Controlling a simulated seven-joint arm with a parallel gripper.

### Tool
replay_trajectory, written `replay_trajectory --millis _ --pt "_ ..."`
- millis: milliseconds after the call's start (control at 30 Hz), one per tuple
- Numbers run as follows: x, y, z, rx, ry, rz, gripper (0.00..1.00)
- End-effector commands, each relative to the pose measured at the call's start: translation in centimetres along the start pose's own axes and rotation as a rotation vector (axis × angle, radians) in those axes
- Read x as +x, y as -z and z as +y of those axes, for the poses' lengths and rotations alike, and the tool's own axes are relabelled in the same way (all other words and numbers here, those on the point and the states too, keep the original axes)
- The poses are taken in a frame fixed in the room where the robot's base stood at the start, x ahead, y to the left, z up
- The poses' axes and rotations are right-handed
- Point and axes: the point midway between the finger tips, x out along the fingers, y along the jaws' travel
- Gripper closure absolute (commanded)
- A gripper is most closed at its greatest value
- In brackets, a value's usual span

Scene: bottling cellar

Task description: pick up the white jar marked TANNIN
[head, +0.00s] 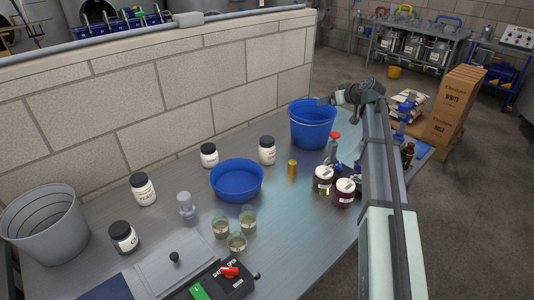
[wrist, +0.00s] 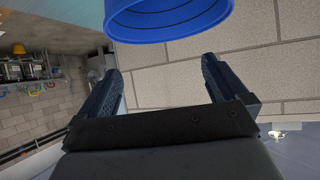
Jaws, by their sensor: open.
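Several white jars with black lids stand on the grey bench in the head view. One is at the back centre (head: 267,151), one left of it (head: 209,156), one further left (head: 142,191) and one at the front left (head: 123,238). The label of the further-left jar seems to read YEAST; the other labels are too small to read, so I cannot tell which is TANNIN. My gripper (head: 328,100) is above the blue bucket, to the right of all the jars. In the wrist view my gripper (wrist: 160,68) is open, with nothing between its fingers.
The tall blue bucket (head: 312,126) stands under my gripper. A blue basin (head: 237,181) sits among the jars, with glasses (head: 237,242) in front. Two dark-filled jars (head: 344,193) and a yellow cylinder (head: 292,168) stand nearby. A block wall (head: 180,90) runs behind.

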Motion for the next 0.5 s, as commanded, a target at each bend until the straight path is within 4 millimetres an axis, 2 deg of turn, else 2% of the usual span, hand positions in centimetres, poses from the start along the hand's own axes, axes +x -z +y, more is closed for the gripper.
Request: replay_trajectory --millis 33,200,400,500 --pt "0.8 -0.1 -2.9 -0.018 0.031 -0.051 0.0" --pt "2.5 -1.1 -11.1 -0.063 0.099 -0.241 0.0" --pt "2.8 -2.6 -18.9 -0.108 0.124 -0.449 0.0" --pt "2.6 -3.2 -21.5 -0.122 0.119 -0.527 0.0"
